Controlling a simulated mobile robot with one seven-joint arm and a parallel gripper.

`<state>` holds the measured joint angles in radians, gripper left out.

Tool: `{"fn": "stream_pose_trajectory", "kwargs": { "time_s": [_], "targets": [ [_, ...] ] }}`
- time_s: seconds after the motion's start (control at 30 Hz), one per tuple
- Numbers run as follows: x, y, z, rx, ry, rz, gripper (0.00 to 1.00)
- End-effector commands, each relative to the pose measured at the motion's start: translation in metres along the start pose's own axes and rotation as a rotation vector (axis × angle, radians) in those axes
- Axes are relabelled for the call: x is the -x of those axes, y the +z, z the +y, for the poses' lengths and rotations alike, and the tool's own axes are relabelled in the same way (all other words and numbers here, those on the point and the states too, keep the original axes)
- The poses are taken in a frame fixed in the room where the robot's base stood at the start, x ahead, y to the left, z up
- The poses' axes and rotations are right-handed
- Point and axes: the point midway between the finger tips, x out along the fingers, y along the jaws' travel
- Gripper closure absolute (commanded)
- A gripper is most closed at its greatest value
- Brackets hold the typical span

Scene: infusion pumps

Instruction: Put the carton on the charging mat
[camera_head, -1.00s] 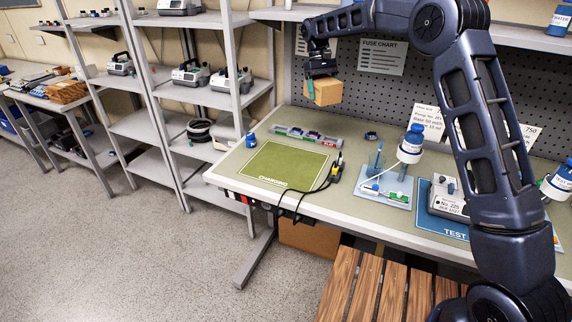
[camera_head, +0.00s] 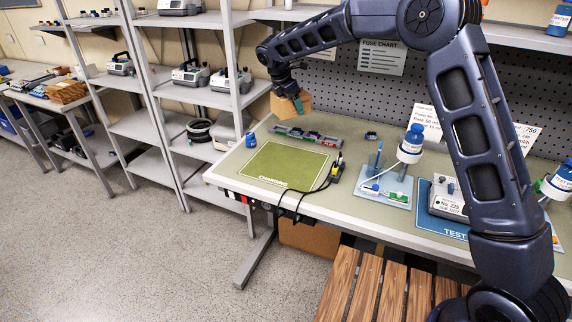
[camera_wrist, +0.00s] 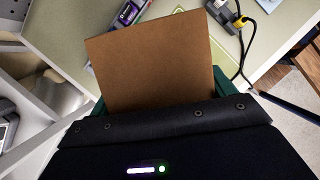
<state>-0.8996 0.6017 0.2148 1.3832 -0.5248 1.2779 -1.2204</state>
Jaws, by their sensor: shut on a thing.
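My gripper (camera_head: 291,97) is shut on the carton (camera_head: 284,105), a plain brown box. It holds the carton in the air above the back left part of the bench. In the wrist view the carton (camera_wrist: 155,62) fills the upper middle, and its brown face hides much of the bench. The green charging mat (camera_head: 283,167), marked "CHARGING", lies flat on the bench, nearer the front edge than the carton. The visible part of the mat is bare.
A long tray of small parts (camera_head: 308,136) lies behind the mat. A blue bottle (camera_head: 251,140) stands at its left. A black cable with a yellow connector (camera_head: 338,165) lies at its right. A shelf upright (camera_head: 236,90) rises left of the carton.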

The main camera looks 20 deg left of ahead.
Motion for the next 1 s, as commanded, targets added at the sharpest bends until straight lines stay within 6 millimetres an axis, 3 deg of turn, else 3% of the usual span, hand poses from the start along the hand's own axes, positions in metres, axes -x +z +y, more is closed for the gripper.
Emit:
{"fn": "stream_pose_trajectory", "kwargs": {
  "time_s": [0.3,0.53,0.67,1.0],
  "targets": [
    [0.012,-0.044,0.009,0.477,0.194,-0.003,0.46],
    [0.013,-0.057,0.011,0.603,0.246,-0.007,0.46],
    [-0.004,-0.065,0.011,0.613,0.247,-0.006,0.46],
    [-0.073,-0.093,0.011,0.611,0.244,-0.006,0.46]
  ]
}}
